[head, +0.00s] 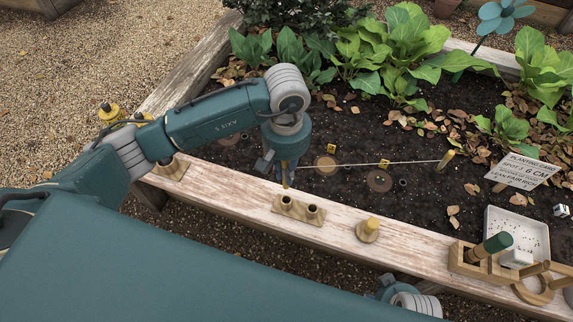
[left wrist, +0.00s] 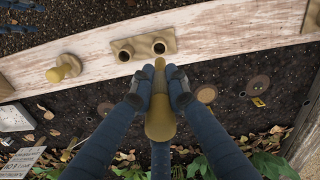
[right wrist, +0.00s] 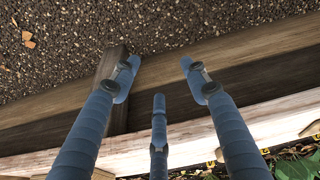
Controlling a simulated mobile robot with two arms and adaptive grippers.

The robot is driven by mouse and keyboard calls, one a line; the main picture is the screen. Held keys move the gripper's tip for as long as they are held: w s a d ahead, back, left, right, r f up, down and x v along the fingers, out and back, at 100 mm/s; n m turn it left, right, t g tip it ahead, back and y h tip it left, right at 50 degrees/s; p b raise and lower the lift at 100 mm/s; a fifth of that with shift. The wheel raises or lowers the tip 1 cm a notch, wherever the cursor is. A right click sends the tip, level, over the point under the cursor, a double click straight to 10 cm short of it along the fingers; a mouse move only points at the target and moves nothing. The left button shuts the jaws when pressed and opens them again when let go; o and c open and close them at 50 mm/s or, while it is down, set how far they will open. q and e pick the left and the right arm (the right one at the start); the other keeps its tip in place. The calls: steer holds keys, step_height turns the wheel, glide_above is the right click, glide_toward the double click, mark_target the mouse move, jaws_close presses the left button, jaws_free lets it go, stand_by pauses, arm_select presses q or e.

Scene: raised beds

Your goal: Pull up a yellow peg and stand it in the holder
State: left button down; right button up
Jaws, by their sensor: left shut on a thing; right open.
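My left gripper (head: 283,165) is shut on a yellow peg (head: 285,178) above the bed's front plank. The peg also shows between the fingers in the left wrist view (left wrist: 160,118). Its narrow end is close to the right-hand hole there of a tan two-hole holder (left wrist: 143,46); that hole still shows dark. In the head view the holder (head: 299,211) sits on the plank, with the peg's lower end at its left hole. I cannot tell whether they touch. My right gripper (right wrist: 158,72) is open and empty beside the bed's outer timber.
A yellow knob on a round base (head: 367,229) stands right of the holder. A string runs across the soil to a yellow peg (head: 446,160). A planting card (head: 525,170), white tray (head: 490,222) and wooden rack (head: 462,265) lie right. Leafy plants (head: 395,50) fill the back.

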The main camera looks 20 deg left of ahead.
mark_target(287, 189)
arm_select(q)
steer(key=shift+f, duration=0.15)
arm_select(e)
step_height(287, 189, down, 5)
steer(key=s, duration=0.2)
arm_select(q)
steer(key=shift+f+b, duration=0.55)
steer(key=shift+f, duration=0.35)
steer(key=shift+f+b, duration=0.5)
steer(key=shift+f, duration=0.3)
steer(key=shift+d+f+b, duration=0.1)
steer(key=shift+f+b, duration=0.35)
steer(key=shift+f, duration=0.7)
arm_select(e)
step_height(287, 189, up, 12)
steer(key=w, duration=0.2)
steer(key=shift+d, duration=0.15)
steer(key=shift+f, duration=0.15)
arm_select(q)
steer(key=shift+b, duration=0.3)
arm_select(e)
steer(key=shift+r, duration=0.5)
